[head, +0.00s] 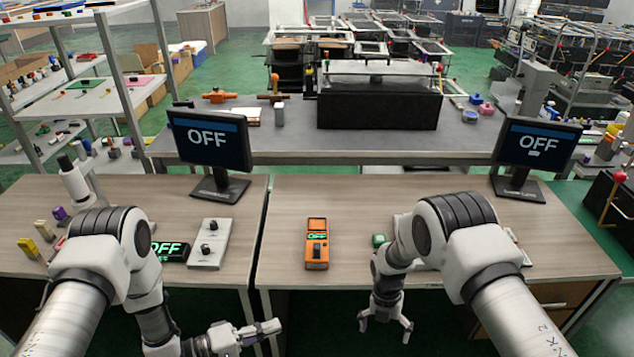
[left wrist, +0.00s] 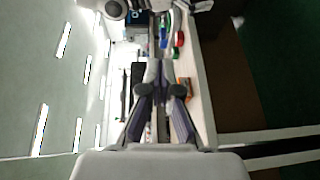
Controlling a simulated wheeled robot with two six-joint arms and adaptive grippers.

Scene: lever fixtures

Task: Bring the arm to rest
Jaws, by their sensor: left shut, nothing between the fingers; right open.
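My left gripper (head: 272,328) is in front of the table's near edge in the head view, shut and empty, pointing right. In the left wrist view its two fingers (left wrist: 160,72) come together with nothing between them. My right gripper (head: 385,328) hangs fingers down in front of the near edge, open and empty. Neither gripper touches a fixture. An orange switch box (head: 317,243) reading OFF lies on the right table.
Two monitors, left (head: 209,140) and right (head: 538,143), both read OFF. A green piece (head: 380,240) and a partly hidden plate lie by my right arm. Bottles and blocks (head: 28,247) stand at left. The wooden tabletop (head: 280,205) is clear around the orange box.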

